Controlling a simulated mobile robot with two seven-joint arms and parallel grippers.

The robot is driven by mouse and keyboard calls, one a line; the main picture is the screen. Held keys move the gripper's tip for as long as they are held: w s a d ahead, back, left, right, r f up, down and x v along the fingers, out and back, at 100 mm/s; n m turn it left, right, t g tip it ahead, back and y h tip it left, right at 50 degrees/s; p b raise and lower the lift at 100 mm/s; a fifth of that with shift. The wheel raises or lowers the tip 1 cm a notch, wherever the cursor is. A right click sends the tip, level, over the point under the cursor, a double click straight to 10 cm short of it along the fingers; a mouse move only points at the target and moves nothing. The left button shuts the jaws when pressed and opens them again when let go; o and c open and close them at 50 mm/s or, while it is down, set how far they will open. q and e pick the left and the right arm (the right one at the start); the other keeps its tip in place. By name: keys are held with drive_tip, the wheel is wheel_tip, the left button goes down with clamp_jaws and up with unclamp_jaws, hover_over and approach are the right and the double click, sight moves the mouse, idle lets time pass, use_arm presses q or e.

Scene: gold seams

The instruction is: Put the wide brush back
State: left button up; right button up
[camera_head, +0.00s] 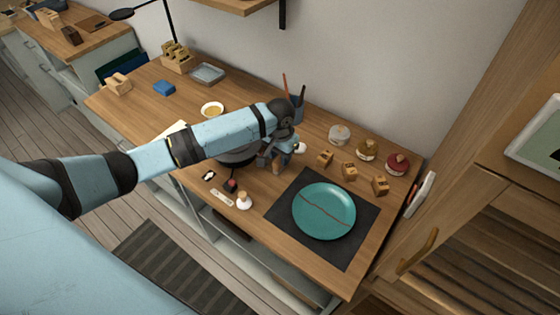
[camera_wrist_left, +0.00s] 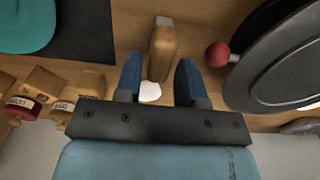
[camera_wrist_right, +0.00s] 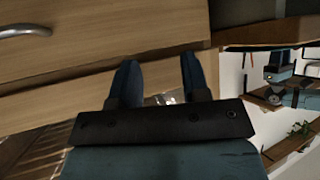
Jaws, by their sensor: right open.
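I cannot make out for sure which thing is the wide brush. A pale wooden piece (camera_wrist_left: 162,48) stands between the fingers of my left gripper (camera_wrist_left: 158,75) in the left wrist view, with a visible gap at its left side. In the head view my left gripper (camera_head: 277,158) is low over the worktable, and the wooden piece (camera_head: 278,168) shows below it. The left fingers are apart. My right gripper (camera_wrist_right: 158,80) is open and empty in front of wooden furniture, outside the head view. A cup (camera_head: 296,106) holds upright thin tools.
A teal plate (camera_head: 324,211) with a reddish seam lies on a dark mat (camera_head: 290,212). Small wooden blocks (camera_head: 349,170) and jars (camera_head: 367,149) stand behind it. A dark round disc (camera_head: 238,159) is partly hidden by my left arm. A slotted wooden holder (camera_head: 176,58) stands at the back left.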

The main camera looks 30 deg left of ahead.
use_arm(q)
wheel_tip(320, 180, up, 9)
drive_tip(key=shift+s+f, duration=0.1)
drive_tip(key=shift+f, duration=0.1)
idle(0.6)
